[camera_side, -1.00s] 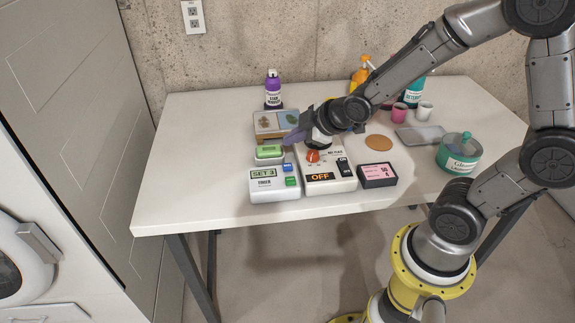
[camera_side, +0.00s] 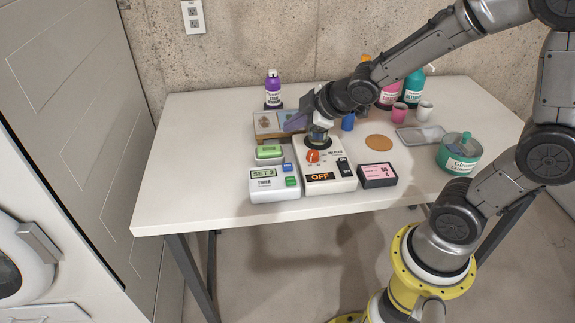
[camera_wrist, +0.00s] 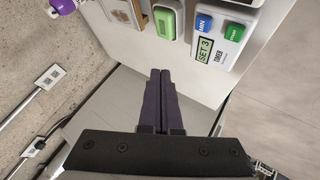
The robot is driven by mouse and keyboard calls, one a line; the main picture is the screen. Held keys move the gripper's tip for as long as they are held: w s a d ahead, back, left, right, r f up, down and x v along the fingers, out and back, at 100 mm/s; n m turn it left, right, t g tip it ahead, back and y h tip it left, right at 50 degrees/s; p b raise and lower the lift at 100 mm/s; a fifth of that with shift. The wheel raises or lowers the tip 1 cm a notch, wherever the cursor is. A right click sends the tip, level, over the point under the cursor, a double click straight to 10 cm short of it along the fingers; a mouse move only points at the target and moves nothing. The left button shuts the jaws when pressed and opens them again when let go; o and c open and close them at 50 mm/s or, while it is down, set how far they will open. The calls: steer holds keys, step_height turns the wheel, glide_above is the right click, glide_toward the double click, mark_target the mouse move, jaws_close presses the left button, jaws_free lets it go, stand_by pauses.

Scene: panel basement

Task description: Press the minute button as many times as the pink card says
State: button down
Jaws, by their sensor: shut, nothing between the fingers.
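The white timer (camera_side: 273,184) stands near the table's front edge, and its display reads "SET 3". It has a blue button (camera_side: 287,168) above a green button (camera_side: 291,182). In the wrist view the blue button (camera_wrist: 204,24) is labelled MIN, and the green button (camera_wrist: 234,33) sits beside it. The pink card (camera_side: 378,171) is on a dark block right of the heat device; its small text appears to show "50" and a figure I cannot read surely. My gripper (camera_side: 290,126) is shut and empty, raised above and behind the timer. Its fingers (camera_wrist: 160,75) touch no button.
A white device with an "OFF" display (camera_side: 322,178) stands between timer and card. A green-topped box (camera_side: 269,153) and a picture tray (camera_side: 268,123) are behind the timer. The left tabletop is clear.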

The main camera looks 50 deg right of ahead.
mark_target(292, 167)
steer(key=shift+f, duration=0.1)
steer(key=shift+f, duration=4.3)
steer(key=shift+f, duration=0.1)
steer(key=shift+f, duration=0.3)
steer(key=shift+f, duration=0.5)
steer(key=shift+r, duration=0.9)
steer(key=shift+r, duration=0.1)
steer(key=shift+r, duration=2.4)
